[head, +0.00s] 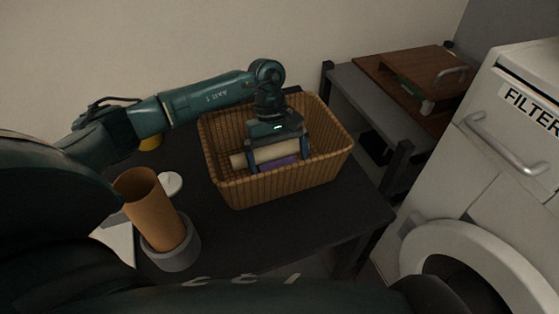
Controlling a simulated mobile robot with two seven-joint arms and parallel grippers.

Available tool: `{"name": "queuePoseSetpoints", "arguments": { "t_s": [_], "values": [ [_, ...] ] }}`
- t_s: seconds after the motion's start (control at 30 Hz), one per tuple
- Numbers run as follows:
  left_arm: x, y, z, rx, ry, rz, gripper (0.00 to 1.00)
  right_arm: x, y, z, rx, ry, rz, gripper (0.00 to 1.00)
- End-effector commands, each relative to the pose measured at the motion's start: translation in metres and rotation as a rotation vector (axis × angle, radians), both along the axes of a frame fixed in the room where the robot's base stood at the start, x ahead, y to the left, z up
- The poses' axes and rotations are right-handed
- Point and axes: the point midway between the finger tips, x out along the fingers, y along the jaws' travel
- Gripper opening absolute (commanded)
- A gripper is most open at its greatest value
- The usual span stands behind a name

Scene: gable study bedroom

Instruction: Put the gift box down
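My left gripper (279,165) points down inside a brown wicker basket (237,192) on the dark table. Its two fingers are spread wide. I cannot tell which of these is the gift box, or whether the fingers press on either. The basket's near wall hides the lower part of its inside. My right gripper is not in view.
An orange-brown cylinder (154,212) stands in a grey round holder (171,250) left of the basket, near a white disc (170,184). A grey bench (362,94) with a wooden board (392,66) stands behind right. A white washing machine (478,180) is at right.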

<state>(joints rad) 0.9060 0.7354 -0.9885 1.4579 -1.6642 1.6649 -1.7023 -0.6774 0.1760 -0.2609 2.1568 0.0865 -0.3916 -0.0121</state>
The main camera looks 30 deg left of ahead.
Motion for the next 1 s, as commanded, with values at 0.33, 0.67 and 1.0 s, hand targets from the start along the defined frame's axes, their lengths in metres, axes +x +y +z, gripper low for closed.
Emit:
{"name": "queuePoseSetpoints", "arguments": {
  "t_s": [0.33, 0.67, 1.0],
  "values": [
    [0.020, 0.021, 0.066, -0.001, -0.007, 0.002, 1.00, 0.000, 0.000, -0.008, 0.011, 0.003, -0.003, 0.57],
    [0.030, 0.032, 0.105, -0.001, -0.003, 0.000, 1.00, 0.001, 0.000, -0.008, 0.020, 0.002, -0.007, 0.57],
    [0.030, 0.033, 0.107, 0.000, -0.002, -0.001, 1.00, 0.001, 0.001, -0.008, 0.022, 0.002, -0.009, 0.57]
  ]
}}
